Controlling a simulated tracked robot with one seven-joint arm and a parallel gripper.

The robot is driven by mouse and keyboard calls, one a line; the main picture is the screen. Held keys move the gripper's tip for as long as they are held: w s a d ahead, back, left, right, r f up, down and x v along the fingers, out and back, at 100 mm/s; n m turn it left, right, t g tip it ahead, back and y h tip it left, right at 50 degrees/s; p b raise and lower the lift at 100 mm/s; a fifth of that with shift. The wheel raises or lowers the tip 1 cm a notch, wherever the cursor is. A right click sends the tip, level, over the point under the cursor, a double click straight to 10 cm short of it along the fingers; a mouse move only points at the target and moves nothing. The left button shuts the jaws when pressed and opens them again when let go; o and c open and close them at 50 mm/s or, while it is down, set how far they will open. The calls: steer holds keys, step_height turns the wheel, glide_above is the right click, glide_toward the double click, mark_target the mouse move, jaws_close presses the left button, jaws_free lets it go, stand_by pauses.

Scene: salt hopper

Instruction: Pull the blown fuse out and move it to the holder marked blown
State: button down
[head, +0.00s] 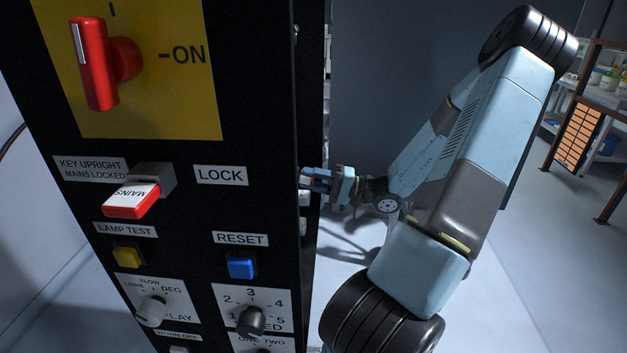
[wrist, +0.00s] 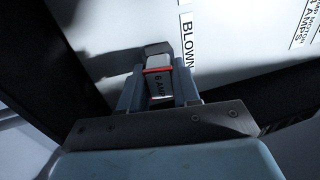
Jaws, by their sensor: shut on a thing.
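My gripper (wrist: 158,90) is shut on a fuse (wrist: 159,82) in the wrist view. A dark grey block (wrist: 155,48), probably the holder, shows behind the fuse. I cannot tell whether the fuse is seated in it or just in front. In the head view my gripper (head: 318,180) is at the cabinet's right side, and the cabinet edge hides what its tips face.
The black cabinet front (head: 265,110) fills the left of the head view. A shelf rack (head: 585,125) stands far right, with open floor between.

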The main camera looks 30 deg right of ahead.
steer(key=shift+r, duration=0.1)
steer(key=shift+w+r+g+h, duration=0.1)
steer(key=shift+r+g+h, duration=0.3)
steer(key=shift+g+h, duration=0.35)
steer(key=shift+a, duration=0.1)
stand_by(1.1)
steer(key=shift+c, duration=1.2)
jaws_free()
steer(key=v, duration=0.6)
stand_by(0.8)
